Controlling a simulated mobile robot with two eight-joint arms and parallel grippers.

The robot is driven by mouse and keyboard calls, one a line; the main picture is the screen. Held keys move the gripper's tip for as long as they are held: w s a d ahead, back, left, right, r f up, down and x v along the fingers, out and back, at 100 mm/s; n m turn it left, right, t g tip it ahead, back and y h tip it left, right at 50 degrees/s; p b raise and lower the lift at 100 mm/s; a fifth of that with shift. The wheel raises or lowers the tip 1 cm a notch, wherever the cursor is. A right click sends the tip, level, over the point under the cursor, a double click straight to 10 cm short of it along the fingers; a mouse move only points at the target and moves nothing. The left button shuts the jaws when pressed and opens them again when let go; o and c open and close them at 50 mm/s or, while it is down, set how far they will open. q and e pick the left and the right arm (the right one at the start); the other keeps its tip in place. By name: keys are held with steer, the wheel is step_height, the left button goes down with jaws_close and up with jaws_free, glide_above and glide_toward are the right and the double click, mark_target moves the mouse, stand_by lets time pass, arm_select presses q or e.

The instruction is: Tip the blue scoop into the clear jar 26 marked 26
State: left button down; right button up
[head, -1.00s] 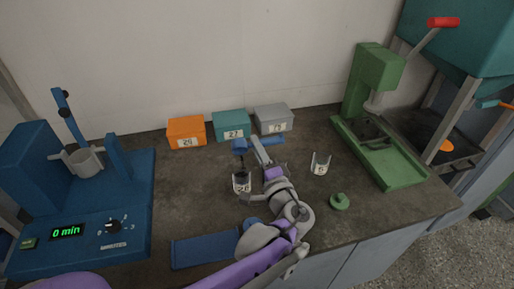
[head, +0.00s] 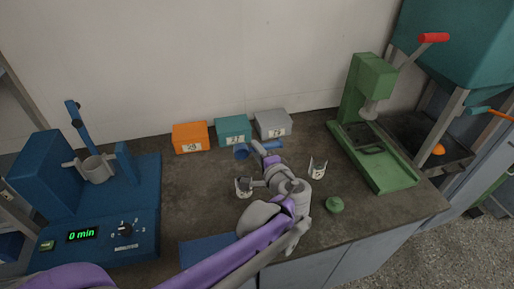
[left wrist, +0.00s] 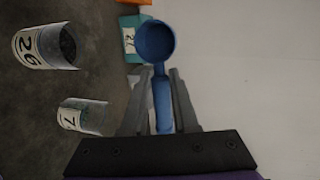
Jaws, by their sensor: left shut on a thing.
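My left gripper (head: 262,154) is shut on the handle of the blue scoop (head: 242,152), in front of the teal box. In the left wrist view the scoop's round bowl (left wrist: 154,40) shows beyond the fingertips, and I see no material in it. The clear jar 26 (head: 243,188) stands upright on the bench, nearer the front than the scoop and apart from it in the picture. In the left wrist view the jar (left wrist: 44,46) has a white label marked 26 and something dark grey inside. My right gripper is not in view.
A second clear jar (head: 317,168) stands right of my arm, with a green knob-like piece (head: 335,205) nearby. Orange (head: 190,137), teal (head: 234,130) and grey (head: 273,124) boxes line the wall. A blue shaker (head: 137,205) stands left, a green press (head: 375,150) right.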

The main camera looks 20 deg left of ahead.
arm_select(q)
steer(key=g+p, duration=0.1)
steer(key=r+h+p, duration=0.1)
steer(key=p, duration=0.1)
steer(key=g+h+p, duration=0.1)
steer(key=shift+w+a+r+g+p, duration=0.25)
steer(key=shift+w+g+p, duration=0.05)
steer(key=shift+w, duration=0.05)
steer(key=shift+w+g+h+p, duration=0.1)
steer(key=shift+g+h+p, duration=0.3)
steer(key=shift+h+p, duration=0.1)
steer(key=shift+f, duration=0.15)
